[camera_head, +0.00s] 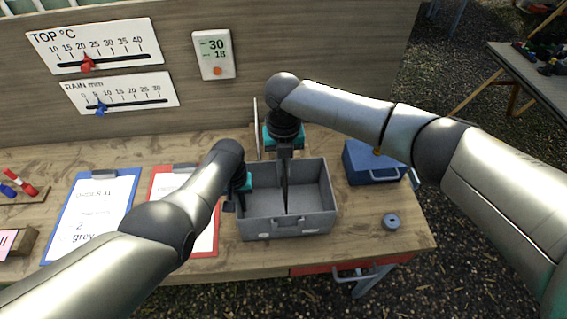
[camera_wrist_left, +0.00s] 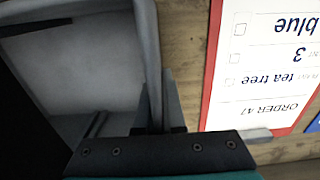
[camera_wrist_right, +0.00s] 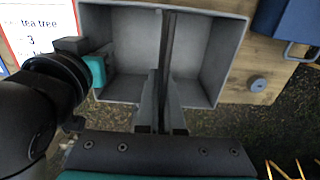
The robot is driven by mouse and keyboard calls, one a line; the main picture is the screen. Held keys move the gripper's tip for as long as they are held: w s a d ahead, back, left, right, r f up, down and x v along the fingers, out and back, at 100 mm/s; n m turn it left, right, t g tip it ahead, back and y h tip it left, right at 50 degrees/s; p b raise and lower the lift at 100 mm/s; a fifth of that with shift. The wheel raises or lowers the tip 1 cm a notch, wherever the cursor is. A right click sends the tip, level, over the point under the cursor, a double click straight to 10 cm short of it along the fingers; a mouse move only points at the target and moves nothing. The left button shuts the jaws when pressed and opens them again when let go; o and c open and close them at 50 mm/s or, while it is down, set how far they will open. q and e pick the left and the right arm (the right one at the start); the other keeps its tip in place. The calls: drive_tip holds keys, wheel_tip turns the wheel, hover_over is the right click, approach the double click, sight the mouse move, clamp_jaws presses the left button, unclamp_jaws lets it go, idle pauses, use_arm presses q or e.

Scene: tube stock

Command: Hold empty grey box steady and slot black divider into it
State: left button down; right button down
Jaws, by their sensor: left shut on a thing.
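The grey box (camera_head: 262,229) stands on the wooden bench, open at the top, with no goods visible inside. My left gripper (camera_head: 240,200) is shut on its left wall, which also shows in the left wrist view (camera_wrist_left: 149,45). The black divider (camera_head: 285,186) is upright at the middle of the box, running front to back, and seems to be down between the walls. In the right wrist view the divider (camera_wrist_right: 167,42) shows edge-on between the fingers of my right gripper (camera_wrist_right: 161,85), which is shut on it from above. Whether its lower edge touches the floor is hidden.
A blue box (camera_head: 372,165) stands to the right of the grey box, with a small grey roll (camera_head: 391,221) near the bench's right edge. Red (camera_head: 205,243) and blue (camera_head: 52,240) clipboards lie to the left. A board with gauges (camera_head: 215,55) stands behind.

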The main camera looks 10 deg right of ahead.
drive_tip(key=shift+f, duration=0.2)
drive_tip(key=shift+f, duration=1.3)
drive_tip(key=shift+f, duration=0.1)
drive_tip(key=shift+f, duration=1.35)
drive_tip(key=shift+f, duration=0.15)
drive_tip(key=shift+f, duration=1.25)
